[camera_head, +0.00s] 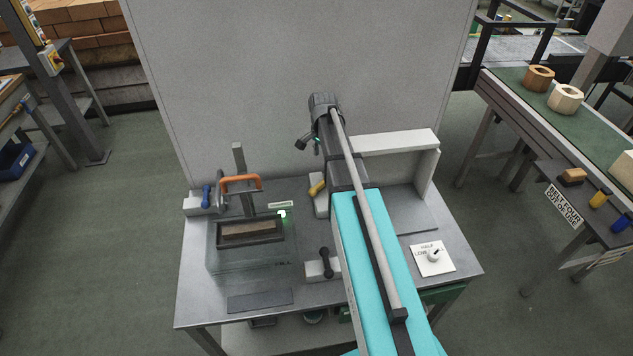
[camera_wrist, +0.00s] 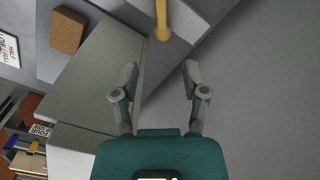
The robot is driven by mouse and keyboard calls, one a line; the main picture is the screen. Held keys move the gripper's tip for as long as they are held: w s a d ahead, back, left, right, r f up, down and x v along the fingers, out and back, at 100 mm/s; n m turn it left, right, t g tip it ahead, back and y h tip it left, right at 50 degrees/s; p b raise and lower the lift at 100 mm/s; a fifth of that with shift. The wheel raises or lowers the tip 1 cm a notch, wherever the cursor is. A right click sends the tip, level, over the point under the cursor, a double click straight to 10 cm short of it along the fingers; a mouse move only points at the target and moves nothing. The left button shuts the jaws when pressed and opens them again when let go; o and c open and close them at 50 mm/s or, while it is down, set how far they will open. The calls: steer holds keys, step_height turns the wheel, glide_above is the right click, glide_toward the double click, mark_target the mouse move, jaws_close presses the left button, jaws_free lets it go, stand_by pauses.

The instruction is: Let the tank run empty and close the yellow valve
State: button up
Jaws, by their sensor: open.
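The yellow valve (camera_head: 317,188) has a yellow lever on a pale block in the middle of the table. In the wrist view its yellow handle (camera_wrist: 162,22) is at the top, ahead of my fingertips and apart from them. My gripper (camera_wrist: 160,72) is open and empty; in the head view it (camera_head: 312,142) hangs above and behind the valve, near the back panel. The clear tank (camera_head: 222,262) stands at the table's left with a brown block-like piece inside and an orange handle (camera_head: 241,182) above it. I cannot tell its water level. A small green light (camera_head: 282,214) glows at its back right corner.
A blue valve (camera_head: 206,196) stands left of the tank and a black valve (camera_head: 326,264) right of it. A white knob plate (camera_head: 433,257) lies at the right. A tall grey panel (camera_head: 270,80) closes the back. A green conveyor (camera_head: 545,110) stands farther right.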

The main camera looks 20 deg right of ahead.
mark_target(320, 184)
steer(key=shift+a, duration=0.2)
steer(key=shift+f, duration=0.1)
step_height(320, 184, down, 14)
steer(key=b, duration=1.3)
steer(key=shift+r+b, duration=0.2)
steer(key=shift+b, duration=0.2)
steer(key=shift+c, duration=0.2)
jaws_close()
